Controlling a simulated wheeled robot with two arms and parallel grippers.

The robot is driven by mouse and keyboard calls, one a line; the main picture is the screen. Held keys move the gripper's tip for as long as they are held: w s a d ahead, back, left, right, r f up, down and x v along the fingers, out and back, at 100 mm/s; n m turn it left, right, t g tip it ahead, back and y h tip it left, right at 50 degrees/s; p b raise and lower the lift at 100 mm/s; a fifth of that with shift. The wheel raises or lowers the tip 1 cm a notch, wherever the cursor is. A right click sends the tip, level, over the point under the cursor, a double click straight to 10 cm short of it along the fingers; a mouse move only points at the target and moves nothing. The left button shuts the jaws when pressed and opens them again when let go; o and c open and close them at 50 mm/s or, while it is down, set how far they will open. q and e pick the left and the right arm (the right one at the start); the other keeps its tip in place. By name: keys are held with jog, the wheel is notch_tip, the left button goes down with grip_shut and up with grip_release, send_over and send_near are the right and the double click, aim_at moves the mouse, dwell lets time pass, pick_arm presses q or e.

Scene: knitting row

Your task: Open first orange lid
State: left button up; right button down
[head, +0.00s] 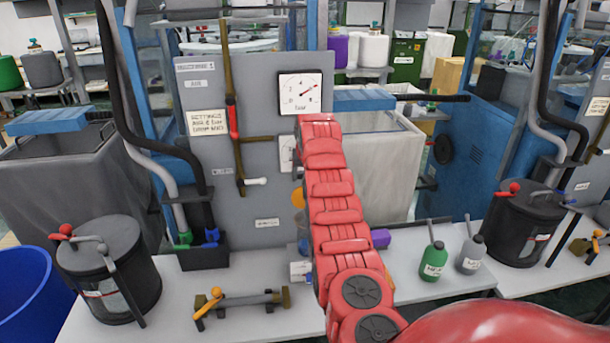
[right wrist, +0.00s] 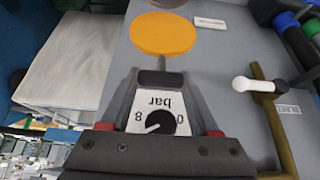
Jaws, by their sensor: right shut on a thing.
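The round orange lid (right wrist: 162,33) is in the upper middle of the right wrist view, with a short grey stem leading from it to my fingertips. In the head view only the left edge of the orange lid (head: 298,198) shows beside my red right arm. My right gripper (right wrist: 161,78) is shut at this stem, the disc beyond its tips. A white gauge face marked "bar" (right wrist: 155,103) shows upside down between the fingers, uncovered. In the head view my right gripper is hidden behind the arm. My left gripper is not in view.
A grey panel (head: 205,150) carries a large gauge (head: 301,93), a brown pipe with a red handle (head: 234,122) and a white-tipped lever (head: 257,182). Black pots (head: 110,270) and green (head: 433,262) and grey bottles (head: 471,255) stand on the bench.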

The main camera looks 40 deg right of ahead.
jog(key=shift+c, duration=2.2)
grip_release()
jog(key=shift+f, duration=0.1)
jog(key=o, duration=0.3)
jog(key=shift+w+d+f, duration=0.1)
jog(key=shift+w, duration=0.05)
jog(key=shift+r, duration=0.25)
jog(key=shift+s+r, duration=0.2)
jog(key=shift+b+v, duration=2.4)
jog(key=shift+v, duration=5.95)
